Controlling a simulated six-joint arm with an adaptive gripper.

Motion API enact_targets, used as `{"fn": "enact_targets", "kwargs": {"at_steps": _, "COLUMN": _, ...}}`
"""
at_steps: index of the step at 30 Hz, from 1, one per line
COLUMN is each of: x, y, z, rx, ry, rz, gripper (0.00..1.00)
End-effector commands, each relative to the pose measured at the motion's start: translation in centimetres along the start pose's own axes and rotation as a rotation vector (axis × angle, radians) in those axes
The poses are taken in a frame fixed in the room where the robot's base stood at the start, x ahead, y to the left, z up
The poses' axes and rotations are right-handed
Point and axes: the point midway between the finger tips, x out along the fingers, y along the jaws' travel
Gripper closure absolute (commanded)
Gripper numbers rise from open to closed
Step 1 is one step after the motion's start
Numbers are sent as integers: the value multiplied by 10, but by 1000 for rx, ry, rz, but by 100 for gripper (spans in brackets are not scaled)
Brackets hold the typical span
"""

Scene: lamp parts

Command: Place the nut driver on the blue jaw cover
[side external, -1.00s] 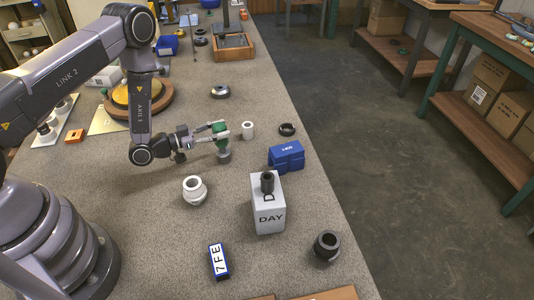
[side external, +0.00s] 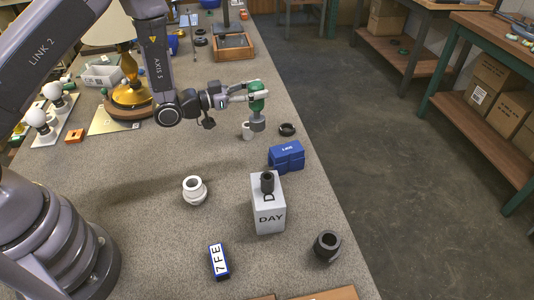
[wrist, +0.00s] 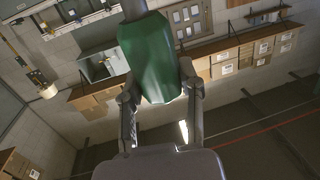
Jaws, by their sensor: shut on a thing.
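The nut driver (side external: 258,103) has a green handle and a grey lower end. My gripper (side external: 256,94) is shut on its green handle and holds it upright above the bench, with the grey end pointing down. In the wrist view the green handle (wrist: 158,58) sits between the two fingers. The blue jaw cover (side external: 286,156) is a blue block with a small light label on the bench. It lies below and to the right of the held nut driver in the side view, and the two are apart.
A black ring (side external: 287,129) lies near the bench edge. A grey DAY block (side external: 267,205) with a dark piece on top stands in front of the jaw cover. A white socket (side external: 194,190) stands left.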

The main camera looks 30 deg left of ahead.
Motion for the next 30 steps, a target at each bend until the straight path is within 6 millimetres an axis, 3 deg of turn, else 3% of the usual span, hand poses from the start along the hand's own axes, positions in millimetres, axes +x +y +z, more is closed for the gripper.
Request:
{"fn": "enact_targets", "kwargs": {"at_steps": 3, "x": 35, "y": 26, "z": -18, "rx": 4, "ry": 6, "rz": 12, "gripper": 100}}
{"fn": "enact_targets", "kwargs": {"at_steps": 6, "x": 52, "y": 40, "z": -26, "rx": 2, "ry": 5, "rz": 10, "gripper": 100}}
{"fn": "enact_targets", "kwargs": {"at_steps": 9, "x": 60, "y": 47, "z": -22, "rx": 0, "ry": 0, "rz": 7, "gripper": 100}}
{"fn": "enact_targets", "kwargs": {"at_steps": 24, "x": 61, "y": 48, "z": 46, "rx": 1, "ry": -2, "rz": 5, "gripper": 100}}
{"fn": "enact_targets", "kwargs": {"at_steps": 30, "x": 62, "y": 48, "z": 48, "rx": 2, "ry": 1, "rz": 5, "gripper": 100}}
